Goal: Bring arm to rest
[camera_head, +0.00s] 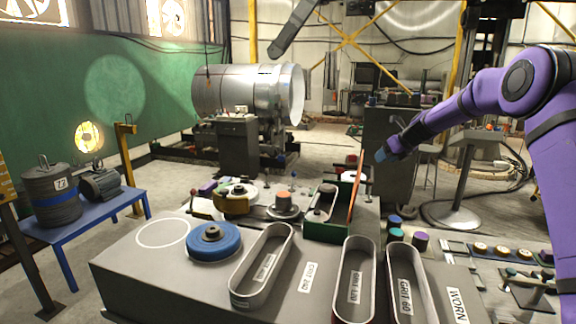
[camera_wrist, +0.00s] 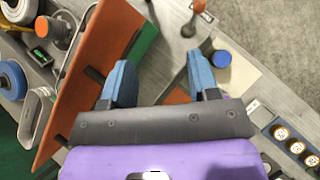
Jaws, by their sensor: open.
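My purple arm comes in from the right in the head view, bent at the elbow. My gripper (camera_head: 383,154) hangs in the air above the far right part of the grey workbench (camera_head: 140,262). In the wrist view my gripper (camera_wrist: 158,80) shows two blue fingertips standing well apart. Nothing is between them. An orange panel (camera_wrist: 90,65) lies below and to the left of the fingers in the wrist view. The panel stands upright on a green-sided holder (camera_head: 325,230) in the head view.
A dark grey cabinet (camera_head: 388,150) stands behind my gripper. A blue table (camera_head: 85,215) with a motor is at left.

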